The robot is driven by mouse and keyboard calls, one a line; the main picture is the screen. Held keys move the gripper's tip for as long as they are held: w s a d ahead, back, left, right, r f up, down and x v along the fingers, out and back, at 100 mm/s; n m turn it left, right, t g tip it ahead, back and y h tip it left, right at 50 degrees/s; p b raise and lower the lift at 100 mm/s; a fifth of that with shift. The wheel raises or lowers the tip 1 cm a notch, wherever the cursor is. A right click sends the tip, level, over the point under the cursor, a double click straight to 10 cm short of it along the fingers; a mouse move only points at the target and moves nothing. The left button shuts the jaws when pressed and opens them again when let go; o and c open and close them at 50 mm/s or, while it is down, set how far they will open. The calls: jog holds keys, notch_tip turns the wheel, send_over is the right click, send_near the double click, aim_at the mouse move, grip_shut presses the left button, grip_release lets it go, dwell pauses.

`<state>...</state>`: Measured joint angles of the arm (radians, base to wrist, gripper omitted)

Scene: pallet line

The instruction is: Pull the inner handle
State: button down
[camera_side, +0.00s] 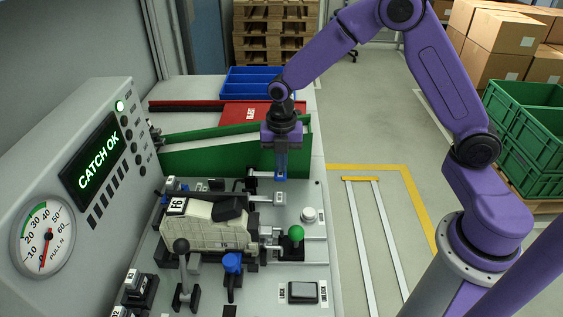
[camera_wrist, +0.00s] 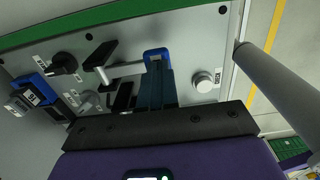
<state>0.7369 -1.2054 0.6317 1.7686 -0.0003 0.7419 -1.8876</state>
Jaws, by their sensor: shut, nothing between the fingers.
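My gripper (camera_side: 281,172) points down over the grey bench, its blue-tipped fingers shut with nothing between them. In the wrist view the shut fingers (camera_wrist: 157,75) are beside a grey bar (camera_wrist: 125,70) with black end pieces, which looks like a handle or lever; I cannot tell whether they touch. In the side view this bar (camera_side: 264,174) runs from a black post toward the fingertips. A cream latch-like part (camera_side: 208,232) with a black top and a label sits clamped in front. No handle is clearly marked as the inner one.
A console on the left has a display (camera_side: 92,157) reading CATCH OK and a pull gauge (camera_side: 43,243) with its needle near zero. A green-knobbed lever (camera_side: 296,233), a black-knobbed lever (camera_side: 182,247) and a white button (camera_side: 309,214) stand nearby. A green rail (camera_side: 220,152) runs behind.

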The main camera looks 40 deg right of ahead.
jog(key=shift+f, duration=0.25)
jog(key=shift+s+d+f+t+y, duration=0.15)
jog(key=shift+f+t+y, duration=0.25)
jog(key=shift+f+y, duration=0.05)
jog(key=shift+s+d+f+t+y, duration=0.1)
jog(key=shift+s+f+t+y, duration=0.05)
jog(key=shift+f+t+y, duration=0.3)
jog(key=shift+s+d+f, duration=0.1)
jog(key=shift+d+f, duration=0.05)
jog(key=shift+f, duration=0.95)
jog(key=shift+s, duration=0.1)
jog(key=s+d+v, duration=0.1)
jog(key=d+v, duration=0.1)
jog(key=v, duration=1.2)
jog(key=shift+s+f, duration=0.3)
jog(key=shift+s, duration=0.05)
jog(key=shift+a, duration=0.1)
jog(key=s+a+r+m+g+h, duration=0.1)
jog(key=s+r+m, duration=0.1)
jog(key=s+m, duration=1.2)
jog(key=s, duration=1)
jog(key=shift+r, duration=0.25)
